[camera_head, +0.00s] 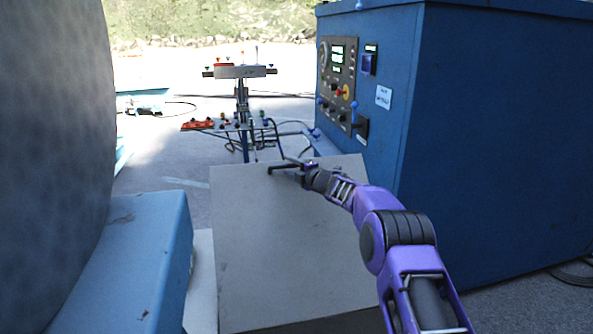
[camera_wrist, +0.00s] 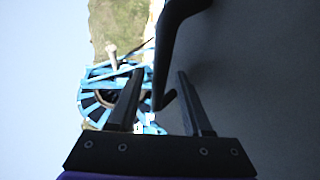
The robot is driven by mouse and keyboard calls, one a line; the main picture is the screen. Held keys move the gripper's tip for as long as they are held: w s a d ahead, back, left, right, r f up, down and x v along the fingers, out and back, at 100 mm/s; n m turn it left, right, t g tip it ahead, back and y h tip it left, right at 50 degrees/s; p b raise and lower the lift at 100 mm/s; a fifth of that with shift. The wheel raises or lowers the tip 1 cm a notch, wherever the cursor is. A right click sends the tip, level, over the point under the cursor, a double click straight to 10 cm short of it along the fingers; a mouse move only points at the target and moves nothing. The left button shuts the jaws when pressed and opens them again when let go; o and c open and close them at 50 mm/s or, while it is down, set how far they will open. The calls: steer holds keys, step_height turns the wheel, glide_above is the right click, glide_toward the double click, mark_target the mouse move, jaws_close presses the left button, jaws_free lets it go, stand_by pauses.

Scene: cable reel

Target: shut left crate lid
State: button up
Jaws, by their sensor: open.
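A large pale grey panel, which looks like the crate lid (camera_head: 285,245), fills the lower middle of the head view. Its grey face (camera_wrist: 265,70) covers the right side of the wrist view. A black bar handle (camera_head: 281,168) is by its far edge. My gripper (camera_head: 293,163) is at that handle, with its jaws open. In the wrist view, the bent black handle (camera_wrist: 165,65) appears between the two dark fingers of my gripper (camera_wrist: 158,74); I cannot tell whether they touch it. The crate body is mostly hidden, and the lid's exact tilt is unclear.
A tall blue cabinet (camera_head: 500,130) with a control panel stands close on the right. A large grey round thing (camera_head: 50,130) and a light blue beam (camera_head: 140,260) are close on the left. A stand with tools (camera_head: 240,72) is beyond the lid.

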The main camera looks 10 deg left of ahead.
steer(key=b+v, duration=0.2)
steer(key=v, duration=1.5)
steer(key=shift+d+b, duration=0.2)
steer(key=shift+b, duration=0.15)
steer(key=shift+s+f, duration=0.1)
steer(key=shift+c, duration=0.3)
